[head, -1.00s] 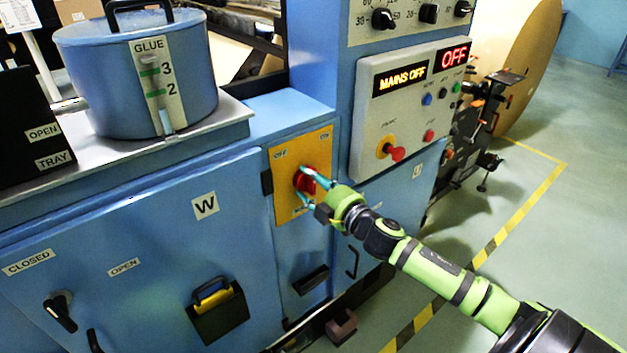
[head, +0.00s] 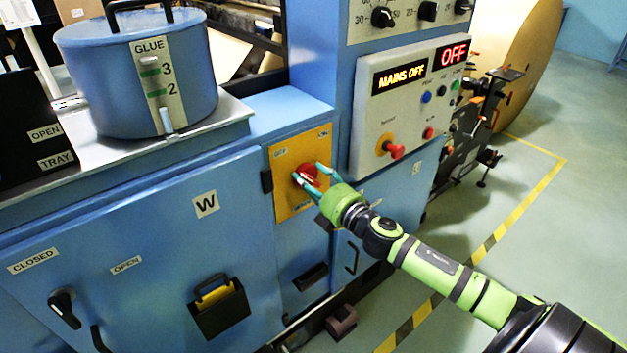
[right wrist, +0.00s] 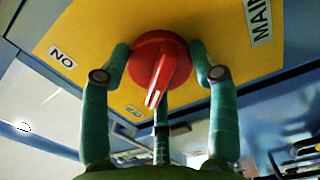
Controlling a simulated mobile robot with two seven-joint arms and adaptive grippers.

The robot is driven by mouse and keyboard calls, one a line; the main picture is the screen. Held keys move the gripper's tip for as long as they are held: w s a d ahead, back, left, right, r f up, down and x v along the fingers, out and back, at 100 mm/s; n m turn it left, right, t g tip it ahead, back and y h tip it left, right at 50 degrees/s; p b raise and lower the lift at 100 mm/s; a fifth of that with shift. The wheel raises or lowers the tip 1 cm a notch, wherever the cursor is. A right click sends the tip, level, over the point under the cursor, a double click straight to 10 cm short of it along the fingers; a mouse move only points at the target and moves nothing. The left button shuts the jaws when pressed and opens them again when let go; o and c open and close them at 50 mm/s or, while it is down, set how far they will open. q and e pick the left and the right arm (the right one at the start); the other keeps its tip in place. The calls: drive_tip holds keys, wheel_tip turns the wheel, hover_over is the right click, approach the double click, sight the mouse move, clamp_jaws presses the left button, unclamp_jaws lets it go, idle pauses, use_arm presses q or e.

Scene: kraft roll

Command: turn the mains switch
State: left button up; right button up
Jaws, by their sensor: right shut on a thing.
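The mains switch (head: 308,169) is a red rotary knob on a yellow plate (head: 286,203) on the blue machine front. It also shows in the right wrist view (right wrist: 172,57), its white-marked pointer towards the lower middle of the picture. My right gripper (head: 311,175) has its teal fingers on either side of the knob and is shut on it. In the right wrist view the fingers (right wrist: 160,64) flank the knob, with a third finger partly hidden behind it. The display (head: 400,76) reads MAINS OFF. My left gripper is in neither view.
A grey control panel (head: 372,125) with a red protruding knob (head: 396,151) and small buttons stands just right of the plate. A glue pot (head: 100,85) stands on the shelf at left. A black handle (head: 64,308) sits lower left.

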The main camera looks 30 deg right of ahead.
drive_tip(key=shift+a+n, duration=0.3)
drive_tip(key=shift+a, duration=0.05)
drive_tip(key=o, duration=1.1)
drive_tip(key=shift+a, duration=0.1)
drive_tip(key=shift+o, duration=0.2)
drive_tip(key=shift+a, duration=0.15)
drive_tip(key=shift+s+d, duration=0.2)
drive_tip(key=shift+d, duration=0.1)
drive_tip(key=s, duration=1.1)
drive_tip(key=shift+s+d, duration=0.25)
drive_tip(key=shift+s, duration=0.05)
